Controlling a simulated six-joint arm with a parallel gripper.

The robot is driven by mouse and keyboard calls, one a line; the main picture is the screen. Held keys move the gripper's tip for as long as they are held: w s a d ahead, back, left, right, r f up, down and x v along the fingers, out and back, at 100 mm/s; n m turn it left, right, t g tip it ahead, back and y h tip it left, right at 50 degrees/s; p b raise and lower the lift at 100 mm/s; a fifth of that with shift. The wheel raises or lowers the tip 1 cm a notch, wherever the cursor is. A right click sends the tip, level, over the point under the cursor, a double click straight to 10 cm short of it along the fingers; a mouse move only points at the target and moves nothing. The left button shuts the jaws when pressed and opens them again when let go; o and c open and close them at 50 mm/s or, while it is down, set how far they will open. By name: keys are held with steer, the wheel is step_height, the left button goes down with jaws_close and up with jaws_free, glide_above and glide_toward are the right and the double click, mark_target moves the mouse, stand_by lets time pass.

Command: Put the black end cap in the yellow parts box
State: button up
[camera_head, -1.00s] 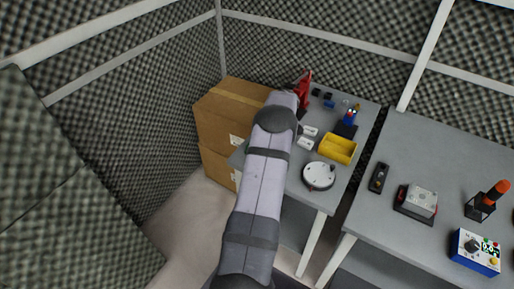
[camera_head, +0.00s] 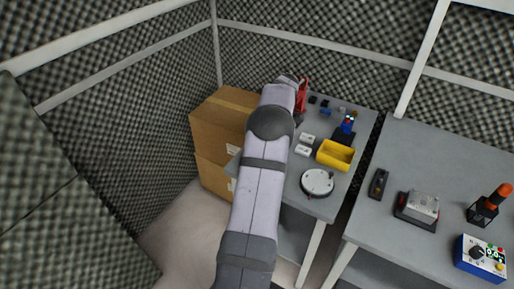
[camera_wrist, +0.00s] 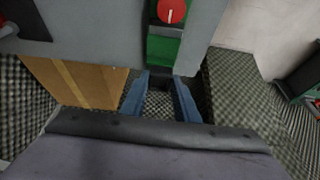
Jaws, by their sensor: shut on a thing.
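The yellow parts box (camera_head: 335,156) sits open on the left grey table in the head view, right of my arm. My gripper (camera_wrist: 161,76) shows in the wrist view as two blue fingers. It is shut on a small dark piece (camera_wrist: 160,80) between the fingertips, which looks like the black end cap. Only a little of it shows. In the head view my arm hides the gripper and the piece. The yellow box does not show in the wrist view.
The wrist view shows a green object (camera_wrist: 164,48) with a red dial just beyond the fingertips. In the head view, a round white device (camera_head: 317,182), white blocks (camera_head: 304,151), and a blue and red item (camera_head: 347,124) surround the box. Cardboard boxes (camera_head: 218,120) stand left.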

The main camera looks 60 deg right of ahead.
steer(key=shift+r, duration=1.15)
steer(key=s+d+m+g+h, duration=0.1)
steer(key=s+d+m, duration=0.4)
steer(key=s, duration=0.3)
steer(key=s+d+m+g+h, duration=0.2)
steer(key=s+d+m, duration=0.2)
steer(key=s+m, duration=0.3)
steer(key=s+d+m+g+h, duration=0.1)
steer(key=s+d+m, duration=0.4)
steer(key=s, duration=0.5)
steer(key=shift+s+d+f+m+g+h+b, duration=0.25)
steer(key=shift+s+d+m+g+h+b, duration=0.05)
steer(key=shift+s+m+b, duration=0.15)
steer(key=p, duration=0.3)
glide_toward(336, 154)
steer(key=shift+s+a+f, duration=0.1)
steer(key=shift+a+f, duration=0.05)
steer(key=shift+f, duration=0.8)
steer(key=shift+s+a+f, duration=0.1)
steer(key=shift+a+f, duration=0.1)
steer(key=shift+f, duration=1.2)
